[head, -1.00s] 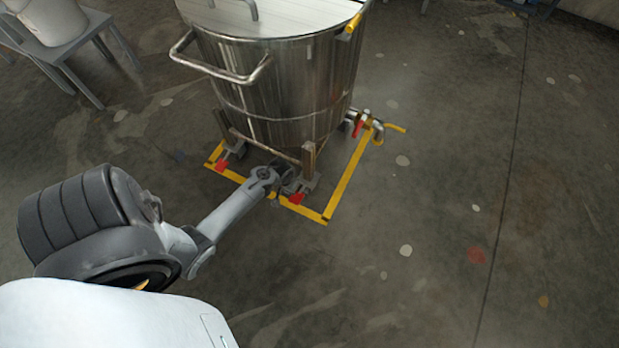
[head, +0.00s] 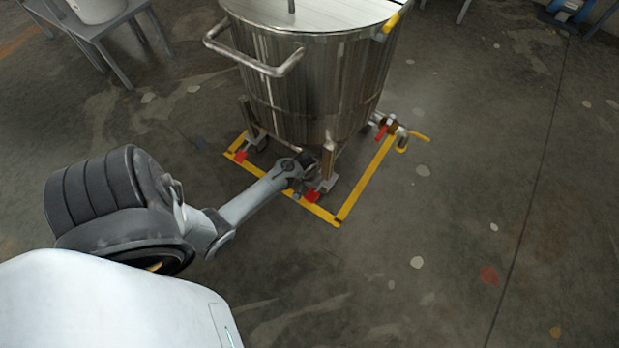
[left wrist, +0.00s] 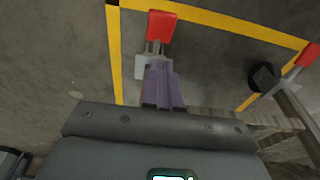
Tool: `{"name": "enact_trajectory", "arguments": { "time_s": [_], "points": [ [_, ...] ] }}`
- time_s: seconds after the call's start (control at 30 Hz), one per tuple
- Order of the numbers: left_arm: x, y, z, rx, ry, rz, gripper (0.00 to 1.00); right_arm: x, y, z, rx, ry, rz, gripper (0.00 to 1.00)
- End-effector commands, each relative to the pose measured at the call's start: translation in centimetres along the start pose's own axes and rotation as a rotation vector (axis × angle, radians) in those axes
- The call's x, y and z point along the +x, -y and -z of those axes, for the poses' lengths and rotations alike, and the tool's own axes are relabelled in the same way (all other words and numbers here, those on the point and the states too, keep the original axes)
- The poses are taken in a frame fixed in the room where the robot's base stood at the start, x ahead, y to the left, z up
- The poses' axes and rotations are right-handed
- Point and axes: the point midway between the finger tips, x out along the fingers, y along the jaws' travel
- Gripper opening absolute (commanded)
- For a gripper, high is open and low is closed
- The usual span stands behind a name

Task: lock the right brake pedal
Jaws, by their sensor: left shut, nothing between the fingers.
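A steel vat (head: 310,85) stands on casters inside a yellow floor outline. Its right brake pedal (head: 312,195) is red and sits by the near right caster, close to the outline's corner; in the left wrist view it shows at the top (left wrist: 161,27). The left brake pedal (head: 240,156), also red, shows at the right edge of the wrist view (left wrist: 308,55). My left gripper (head: 307,172) is low beside the right caster, its tips partly hidden in the head view. In the wrist view its shut, empty fingers (left wrist: 160,75) point at the right pedal; contact cannot be told. My right gripper is out of view.
Yellow floor tape (head: 365,178) frames the vat. A valve with a red handle (head: 381,132) and a yellow lever sticks out at the vat's right. A rail handle (head: 255,62) juts from its near side. A table with a white bucket (head: 97,8) stands at back left. The floor at right is clear.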

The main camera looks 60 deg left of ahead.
Motion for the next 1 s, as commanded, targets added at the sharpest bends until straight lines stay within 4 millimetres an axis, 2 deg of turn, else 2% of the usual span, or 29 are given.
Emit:
{"name": "enact_trajectory", "arguments": {
  "time_s": [0.03, 0.1, 0.43, 0.7, 1.0],
  "points": [
    [1.6, 0.0, -0.1, 0.000, 0.001, 0.000, 0.00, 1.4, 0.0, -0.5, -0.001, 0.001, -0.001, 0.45],
    [2.9, 0.1, -0.1, 0.000, 0.000, 0.001, 0.00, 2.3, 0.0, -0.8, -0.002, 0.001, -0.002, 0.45],
    [8.2, 0.1, -0.5, 0.000, 0.002, 0.001, 0.00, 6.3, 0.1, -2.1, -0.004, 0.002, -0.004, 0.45],
    [10.0, 0.1, -1.5, 0.001, 0.000, 0.001, 0.00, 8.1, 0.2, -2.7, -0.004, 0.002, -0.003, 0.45],
    [10.4, 0.1, -1.8, 0.000, 0.000, 0.001, 0.00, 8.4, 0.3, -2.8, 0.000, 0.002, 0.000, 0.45]
  ]
}}
